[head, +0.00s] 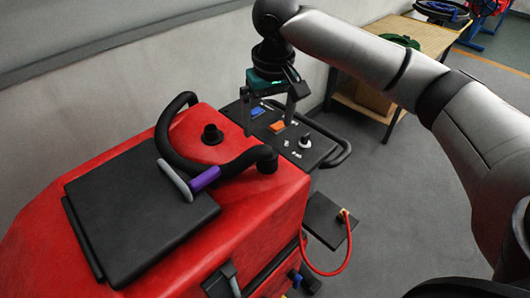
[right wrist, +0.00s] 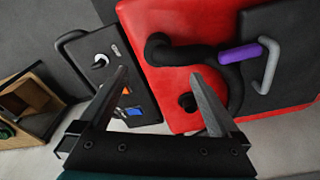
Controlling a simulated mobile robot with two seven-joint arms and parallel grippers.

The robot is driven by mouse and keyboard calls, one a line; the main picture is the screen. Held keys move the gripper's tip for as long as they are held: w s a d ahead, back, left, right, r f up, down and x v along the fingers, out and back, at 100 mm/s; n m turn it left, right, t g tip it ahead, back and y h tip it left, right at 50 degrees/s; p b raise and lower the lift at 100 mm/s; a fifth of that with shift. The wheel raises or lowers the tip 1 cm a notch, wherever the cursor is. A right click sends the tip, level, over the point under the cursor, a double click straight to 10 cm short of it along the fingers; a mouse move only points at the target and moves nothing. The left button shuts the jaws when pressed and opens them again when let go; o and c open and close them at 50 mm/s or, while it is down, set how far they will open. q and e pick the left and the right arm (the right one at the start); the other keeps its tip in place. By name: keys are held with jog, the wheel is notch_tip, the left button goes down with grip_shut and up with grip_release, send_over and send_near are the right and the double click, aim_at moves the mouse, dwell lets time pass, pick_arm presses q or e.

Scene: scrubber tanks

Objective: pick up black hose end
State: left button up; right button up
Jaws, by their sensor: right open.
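A black hose (head: 246,160) lies on top of the red scrubber tank (head: 262,206). One stretch runs from a round black fitting at the tank's right edge to a purple sleeve (head: 204,179) beside a grey hooked handle (head: 173,180). Another stretch curves up to a rounded black end (head: 188,98) at the tank's back edge. The hose also shows in the right wrist view (right wrist: 190,55). My right gripper (head: 269,126) is open and empty, pointing down above the control panel, right of the hose and apart from it. My left gripper is out of view.
The black control panel (head: 309,144) has blue and orange parts, a knob and a handlebar. A short black stub (head: 212,135) stands on the tank. A black lid (head: 140,212) covers the tank's left. A wooden table (head: 425,38) stands behind; grey floor is clear at right.

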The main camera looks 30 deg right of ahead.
send_over(268, 152)
jog(key=f, duration=0.5)
jog(key=shift+s+a, duration=0.25)
jog(key=shift+s, duration=0.15)
jog(key=shift+w+f, duration=0.15)
jog(key=shift+f, duration=0.7)
jog(key=f, duration=0.3)
jog(key=shift+w+d+f+p, duration=0.15)
jog(key=shift+d+f+p, duration=0.05)
jog(key=shift+f+p, duration=0.15)
jog(key=shift+w+f, duration=0.1)
jog(key=shift+f, duration=0.3)
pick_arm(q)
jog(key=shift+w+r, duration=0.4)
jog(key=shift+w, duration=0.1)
pick_arm(e)
grip_shut()
